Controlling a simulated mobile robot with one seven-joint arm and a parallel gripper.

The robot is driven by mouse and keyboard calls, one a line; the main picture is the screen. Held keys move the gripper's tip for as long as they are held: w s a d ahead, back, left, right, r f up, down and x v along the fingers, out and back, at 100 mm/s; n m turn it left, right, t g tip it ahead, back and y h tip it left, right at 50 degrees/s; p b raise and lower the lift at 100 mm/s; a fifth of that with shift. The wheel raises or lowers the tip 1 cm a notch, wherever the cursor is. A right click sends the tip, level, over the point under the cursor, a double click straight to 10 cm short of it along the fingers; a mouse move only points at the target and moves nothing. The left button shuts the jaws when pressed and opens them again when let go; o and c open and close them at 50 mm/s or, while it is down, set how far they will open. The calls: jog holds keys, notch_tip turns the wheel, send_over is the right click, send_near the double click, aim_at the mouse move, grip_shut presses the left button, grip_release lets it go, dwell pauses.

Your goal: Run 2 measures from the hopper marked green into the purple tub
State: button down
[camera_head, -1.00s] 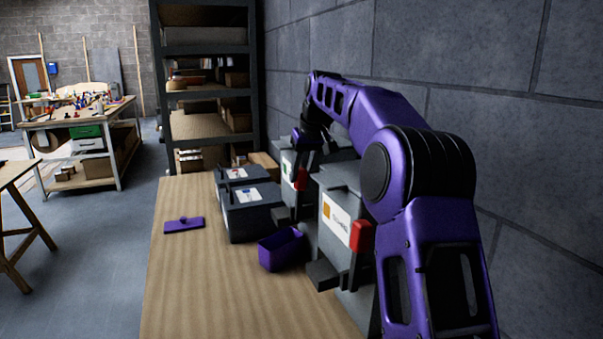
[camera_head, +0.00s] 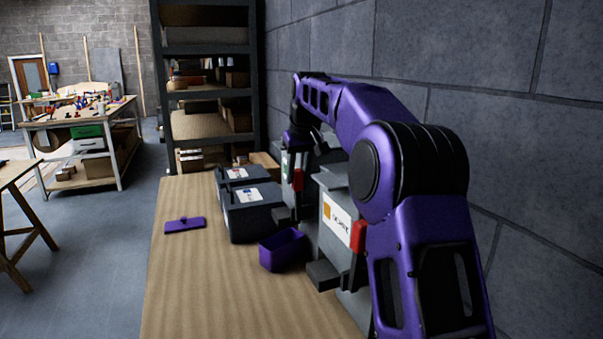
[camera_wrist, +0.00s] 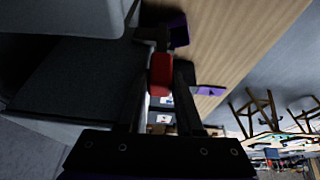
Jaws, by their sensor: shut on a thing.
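The hopper marked green (camera_head: 287,166) is a grey box against the wall, with a red lever (camera_head: 298,180) on its front. My gripper (camera_wrist: 163,84) is shut on a red lever handle (camera_wrist: 161,68) in the wrist view. In the head view my wrist is at the green-marked hopper, and the fingers are hard to make out. The purple tub (camera_head: 283,250) stands open on the bench, near the hoppers' lower fronts; it also shows in the wrist view (camera_wrist: 178,31). I cannot see into the tub or tell whether it is under a spout.
A nearer hopper with an orange mark (camera_head: 337,220) has its own red lever (camera_head: 358,236). Two dark grey boxes (camera_head: 252,216) with labels stand left of the hoppers. A purple lid (camera_head: 185,225) lies on the bench (camera_head: 190,285). The bench's front left is clear.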

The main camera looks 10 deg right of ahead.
jog(key=s+a+f+n+t+h+b, duration=0.2)
jog(key=a+f+h+b, duration=0.3)
jog(key=a+h, duration=0.4)
jog(key=shift+a+f+t+h, duration=0.2)
jog(key=shift+a+t+h, duration=0.1)
jog(key=shift+a+h, duration=0.1)
dwell(0.5)
jog(key=c, duration=0.6)
grip_release()
jog(key=shift+f, duration=0.1)
jog(key=shift+o, duration=0.2)
jog(key=shift+a, duration=0.1)
jog(key=p+v, duration=0.1)
jog(key=v, duration=1.6)
jog(key=shift+a, duration=0.2)
jog(key=shift+s+d, duration=0.1)
jog(key=shift+s, duration=0.1)
